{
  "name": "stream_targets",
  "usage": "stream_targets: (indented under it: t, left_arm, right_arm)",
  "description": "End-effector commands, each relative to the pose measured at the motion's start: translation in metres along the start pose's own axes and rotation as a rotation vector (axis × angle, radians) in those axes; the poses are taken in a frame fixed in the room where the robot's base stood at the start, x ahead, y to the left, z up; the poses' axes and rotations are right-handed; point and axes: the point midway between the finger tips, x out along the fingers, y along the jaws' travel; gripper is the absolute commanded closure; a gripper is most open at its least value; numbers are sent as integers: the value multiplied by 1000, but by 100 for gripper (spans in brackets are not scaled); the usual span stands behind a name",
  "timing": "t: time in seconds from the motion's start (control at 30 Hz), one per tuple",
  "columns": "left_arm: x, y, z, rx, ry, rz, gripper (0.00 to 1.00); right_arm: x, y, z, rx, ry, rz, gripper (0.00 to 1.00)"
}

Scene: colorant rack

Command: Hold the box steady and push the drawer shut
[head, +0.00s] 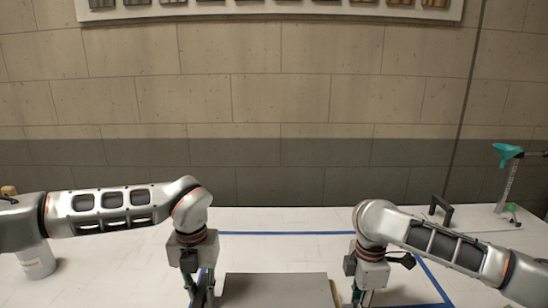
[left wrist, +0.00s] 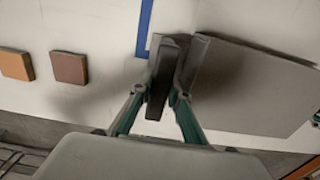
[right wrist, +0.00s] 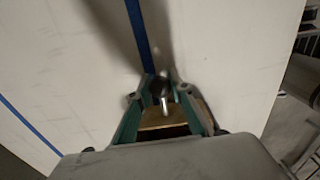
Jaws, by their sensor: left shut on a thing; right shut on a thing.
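The grey box (head: 275,288) sits at the bottom centre of the head view, its lower part cut off by the picture edge. It also shows in the left wrist view (left wrist: 255,85). My left gripper (head: 201,297) is at the box's left side, and its fingers are shut on the box's edge. The drawer's wooden front (head: 335,293) shows as a thin strip at the box's right side, and in the right wrist view (right wrist: 165,118). My right gripper (head: 361,297) is beside it, shut on a small shiny knob (right wrist: 163,92). How far the drawer stands out cannot be told.
The white table (head: 285,250) carries a blue tape outline (head: 430,280) around the work area. An orange tile (left wrist: 15,65) and a brown tile (left wrist: 69,68) lie left of the box. A white bottle (head: 37,262) stands far left, and a teal-topped stand (head: 507,165) at the back right.

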Motion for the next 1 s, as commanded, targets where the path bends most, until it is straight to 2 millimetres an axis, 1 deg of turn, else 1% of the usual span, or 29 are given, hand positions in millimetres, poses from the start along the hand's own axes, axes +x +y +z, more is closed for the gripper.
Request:
stream_targets:
  t: [0.47, 0.73, 0.77, 0.8, 0.83, 1.0]
  left_arm:
    - [0, -2, -1, 3, 1, -2, 100]
    - [0, -2, -1, 3, 1, -2, 100]
    - [0, -2, -1, 3, 1, -2, 100]
    - [0, -2, -1, 3, 1, -2, 100]
    - [0, -2, -1, 3, 1, -2, 100]
    - [0, -1, 0, 2, 1, -1, 100]
  right_arm:
    - [0, 0, -20, -2, 5, -1, 100]
    - [0, -1, -22, -2, 4, -1, 100]
    - [0, -1, -22, -2, 4, -1, 77]
    - [0, 0, -22, -2, 4, -1, 67]
    - [0, 0, -21, -1, 3, -1, 60]
    - [0, 0, -20, 0, 1, 0, 60]
